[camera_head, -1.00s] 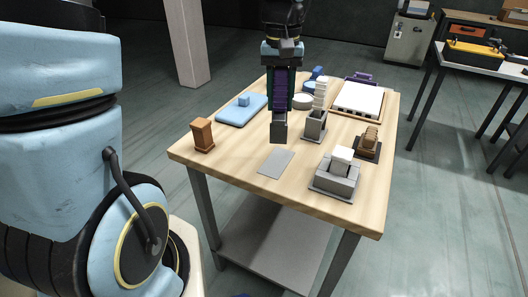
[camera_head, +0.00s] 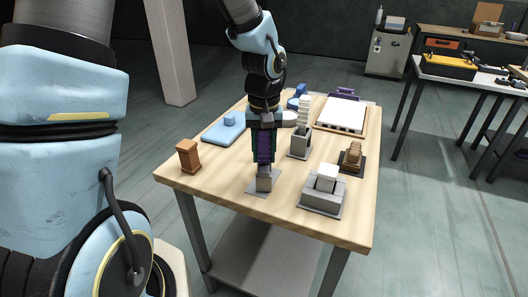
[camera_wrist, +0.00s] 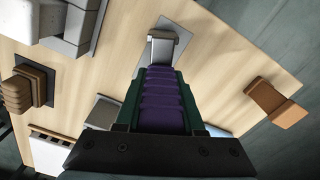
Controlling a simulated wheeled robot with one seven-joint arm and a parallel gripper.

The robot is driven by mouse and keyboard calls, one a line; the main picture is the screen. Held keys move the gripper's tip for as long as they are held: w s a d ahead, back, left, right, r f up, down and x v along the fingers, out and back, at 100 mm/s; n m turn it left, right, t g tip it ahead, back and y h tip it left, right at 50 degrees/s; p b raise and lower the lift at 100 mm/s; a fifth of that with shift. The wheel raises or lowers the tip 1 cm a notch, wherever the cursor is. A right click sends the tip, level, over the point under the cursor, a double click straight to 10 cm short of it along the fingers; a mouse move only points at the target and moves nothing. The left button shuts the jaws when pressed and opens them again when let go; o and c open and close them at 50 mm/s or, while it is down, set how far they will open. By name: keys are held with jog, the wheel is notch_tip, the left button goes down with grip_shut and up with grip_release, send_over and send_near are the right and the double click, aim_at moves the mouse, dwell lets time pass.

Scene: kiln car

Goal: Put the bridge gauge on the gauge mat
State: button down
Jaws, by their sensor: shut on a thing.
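The bridge gauge (camera_head: 264,183) is a small grey block gripped between my fingertips. It also shows in the wrist view (camera_wrist: 164,45), at the tip of the purple-padded fingers. My gripper (camera_head: 264,169) points down and is shut on the gauge, over the front part of the table. The gauge mat (camera_head: 252,188) is a thin flat grey sheet on the wood, and it also shows in the wrist view (camera_wrist: 182,50). The gauge stands over the mat, at or very near its surface; I cannot tell whether they touch. My fingers and the gauge hide part of the mat.
A brown wooden block (camera_head: 189,156) stands left on the table (camera_head: 222,178). A grey block with a white top (camera_head: 322,195) is to the right, with a brown ribbed piece (camera_head: 352,158) behind it. A grey holder (camera_head: 300,146), blue tray (camera_head: 222,132) and white panel (camera_head: 342,115) sit farther back.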

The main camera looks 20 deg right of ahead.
jog(key=c, duration=0.5)
grip_release()
jog(key=shift+f, duration=0.1)
notch_tip(320, 180, up, 12)
jog(key=shift+r, duration=0.2)
jog(key=shift+s, duration=0.15)
